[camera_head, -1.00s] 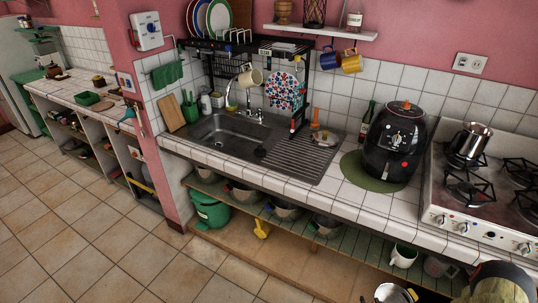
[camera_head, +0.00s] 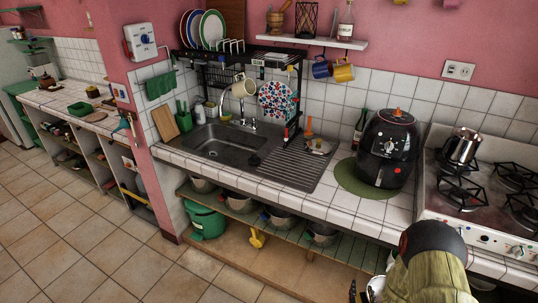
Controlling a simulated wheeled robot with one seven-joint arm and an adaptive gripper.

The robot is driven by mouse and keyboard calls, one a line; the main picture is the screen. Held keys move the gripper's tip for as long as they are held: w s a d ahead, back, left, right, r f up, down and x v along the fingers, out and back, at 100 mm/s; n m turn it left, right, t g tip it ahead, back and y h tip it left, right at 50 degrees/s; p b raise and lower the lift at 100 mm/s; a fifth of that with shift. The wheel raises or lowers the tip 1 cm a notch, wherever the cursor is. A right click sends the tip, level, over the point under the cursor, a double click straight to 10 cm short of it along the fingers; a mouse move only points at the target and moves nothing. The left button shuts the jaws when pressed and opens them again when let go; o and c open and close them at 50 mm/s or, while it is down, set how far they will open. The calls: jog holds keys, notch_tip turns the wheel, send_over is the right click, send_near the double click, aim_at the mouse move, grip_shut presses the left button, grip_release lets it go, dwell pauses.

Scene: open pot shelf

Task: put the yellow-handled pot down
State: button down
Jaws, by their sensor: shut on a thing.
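The yellow-handled pot (camera_head: 376,287) shows only in part, as a pale metal shape at the bottom edge, right of centre. Its yellow handle is hidden now. My gripper (camera_head: 362,292) is at the pot, with a dark finger showing at the pot's left side. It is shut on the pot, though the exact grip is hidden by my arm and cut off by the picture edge. The pot is in front of the lower wooden shelf (camera_head: 275,262). I cannot tell whether it touches anything below.
Several bowls or pots stand on the slatted shelf under the counter, with a green bucket (camera_head: 206,222) at its left. A yellow tool (camera_head: 257,238) hangs below. The lower shelf's middle is bare. A black fryer (camera_head: 386,148) and stove (camera_head: 480,195) are above, near my arm.

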jog(key=w+a+r+n+y, duration=0.1)
jog(key=w+a+r+y, duration=0.1)
jog(key=a, duration=0.7)
jog(key=w+a+r+n+y, duration=0.2)
jog(key=w+a+r, duration=0.2)
jog(key=a+r, duration=0.3)
jog(key=shift+a+n+t, duration=0.3)
jog(key=shift+a+t, duration=0.1)
jog(key=shift+a, duration=0.6)
jog(key=shift+d, duration=0.1)
